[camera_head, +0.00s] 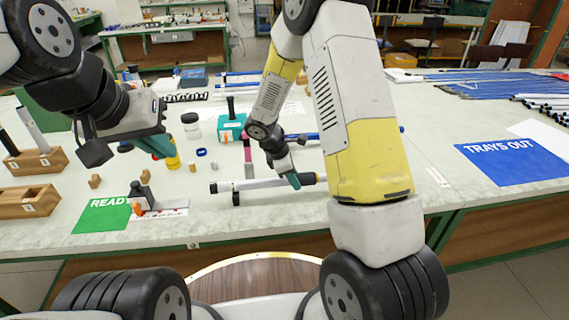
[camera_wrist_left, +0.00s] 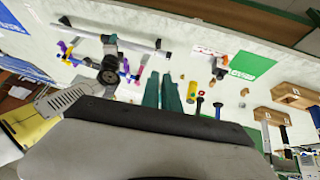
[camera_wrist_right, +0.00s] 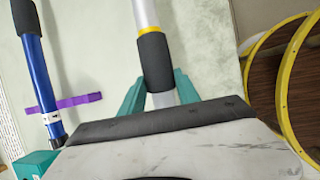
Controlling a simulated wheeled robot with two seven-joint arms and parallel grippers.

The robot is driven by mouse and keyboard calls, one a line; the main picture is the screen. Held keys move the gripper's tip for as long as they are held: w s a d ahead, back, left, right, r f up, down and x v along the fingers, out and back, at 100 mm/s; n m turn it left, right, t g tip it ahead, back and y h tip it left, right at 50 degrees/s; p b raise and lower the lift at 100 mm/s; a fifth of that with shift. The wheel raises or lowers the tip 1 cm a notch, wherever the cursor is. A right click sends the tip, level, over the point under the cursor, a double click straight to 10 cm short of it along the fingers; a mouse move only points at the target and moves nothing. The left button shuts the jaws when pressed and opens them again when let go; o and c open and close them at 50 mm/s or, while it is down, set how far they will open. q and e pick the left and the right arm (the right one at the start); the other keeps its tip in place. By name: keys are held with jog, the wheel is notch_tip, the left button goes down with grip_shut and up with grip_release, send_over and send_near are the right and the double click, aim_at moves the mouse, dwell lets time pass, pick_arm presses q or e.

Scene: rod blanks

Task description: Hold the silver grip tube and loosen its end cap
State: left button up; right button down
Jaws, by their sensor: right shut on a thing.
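The silver grip tube (camera_head: 260,184) lies level, low over the table's front part, with a black end at the left. In the right wrist view it shows as a silver tube (camera_wrist_right: 144,12) with a yellow ring and a black sleeve (camera_wrist_right: 154,62). My right gripper (camera_head: 293,181) is shut on the tube just below that sleeve. My left gripper (camera_head: 165,148) is left of the tube and apart from it, above the table. In the left wrist view its teal fingers (camera_wrist_left: 163,92) lie side by side, empty. I cannot tell which black end is the cap.
A green mat (camera_head: 100,216) and wooden blocks (camera_head: 30,202) are at the left. A blue tube (camera_wrist_right: 38,75) lies on a purple rest (camera_wrist_right: 82,101) beside the held tube. A blue mat (camera_head: 515,161) is at the right. A teal box (camera_head: 231,128) stands behind.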

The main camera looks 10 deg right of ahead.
pick_arm(q)
jog(key=o, duration=0.7)
jog(key=shift+w+r+m, duration=0.1)
jog(key=shift+w+m, duration=0.2)
jog(key=shift+w, duration=0.2)
jog(key=shift+o, duration=1.4)
jog(key=w+m+g, duration=0.2)
jog(key=w+m, duration=0.2)
jog(key=w, duration=0.3)
jog(key=shift+g+y, duration=0.3)
jog(key=m+g+y, duration=0.1)
jog(key=m+g, duration=0.3)
jog(key=m, duration=0.4)
send_over(212, 183)
jog(key=s, duration=0.2)
notch_tip(212, 183, down, 9)
jog(key=w+f+m+g, duration=0.3)
jog(key=w+f+m, duration=0.2)
jog(key=f, duration=0.5)
jog(key=shift+y, duration=0.3)
jog(key=x, duration=1.1)
jog(key=shift+w+f, duration=0.15)
jog(key=shift+w, duration=0.1)
jog(key=shift+c, duration=0.3)
grip_shut()
